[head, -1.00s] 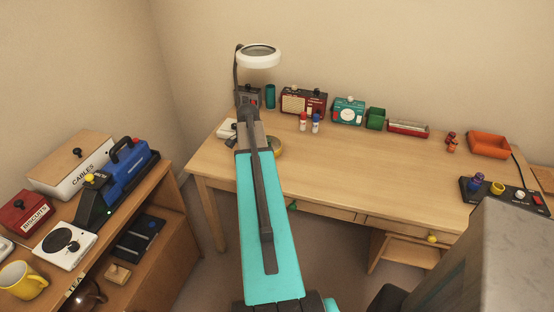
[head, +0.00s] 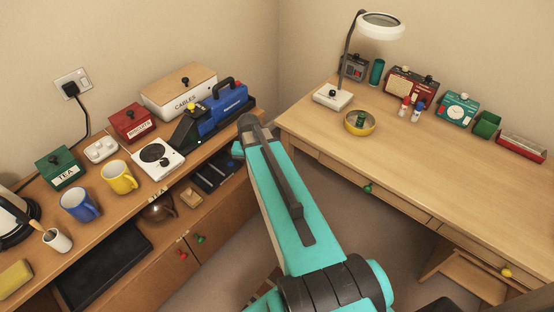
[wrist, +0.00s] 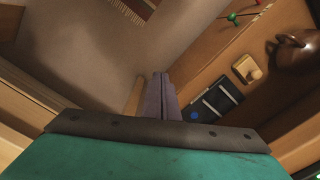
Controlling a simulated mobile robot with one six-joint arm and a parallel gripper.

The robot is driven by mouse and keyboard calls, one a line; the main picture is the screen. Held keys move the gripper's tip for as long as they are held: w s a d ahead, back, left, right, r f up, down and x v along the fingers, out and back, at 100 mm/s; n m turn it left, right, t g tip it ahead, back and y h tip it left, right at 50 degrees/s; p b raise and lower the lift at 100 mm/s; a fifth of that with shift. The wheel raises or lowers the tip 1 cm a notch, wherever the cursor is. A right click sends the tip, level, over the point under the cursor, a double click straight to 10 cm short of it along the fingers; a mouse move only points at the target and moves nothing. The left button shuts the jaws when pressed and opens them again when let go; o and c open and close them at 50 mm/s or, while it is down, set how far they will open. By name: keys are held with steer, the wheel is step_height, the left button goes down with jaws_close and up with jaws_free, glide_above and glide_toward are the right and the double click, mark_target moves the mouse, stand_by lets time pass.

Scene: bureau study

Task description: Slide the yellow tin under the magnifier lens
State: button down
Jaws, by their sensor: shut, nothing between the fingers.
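The yellow tin (head: 360,131) stands on the desk in the head view, round and low, with a dark green knob-like piece at its middle. The magnifier's white base (head: 333,97) is just left of and behind it. The white ring lens (head: 381,27) hangs on a dark stem high above the desk; I cannot tell whether the tin is directly below it. My gripper (wrist: 160,90) is shut and empty in the wrist view, over the floor beside the cabinet's open shelf. My arm hides it in the head view. It is well away from the tin.
The desk (head: 410,165) has clear wood in front of the tin. A radio (head: 410,85), a teal cup (head: 377,72) and red and blue bottles stand behind it. The cabinet at left carries mugs, tins and a blue machine (head: 225,107), close to my arm.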

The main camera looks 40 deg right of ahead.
steer(key=s+a+f+n+g, duration=0.1)
steer(key=s+a+f+n, duration=0.25)
steer(key=a, duration=0.45)
steer(key=s+a+f+n, duration=0.2)
steer(key=a+f+n, duration=0.25)
steer(key=a, duration=0.35)
steer(key=s+a+f+g, duration=0.1)
steer(key=s+f, duration=0.3)
steer(key=s, duration=0.3)
steer(key=s+f+g, duration=0.2)
steer(key=s+f, duration=0.3)
steer(key=s, duration=0.3)
steer(key=s+a+f+n+g, duration=0.1)
steer(key=s+f, duration=0.4)
steer(key=s, duration=0.3)
steer(key=shift+a+f+g, duration=0.15)
steer(key=shift+a+g, duration=0.2)
steer(key=shift+g, duration=0.05)
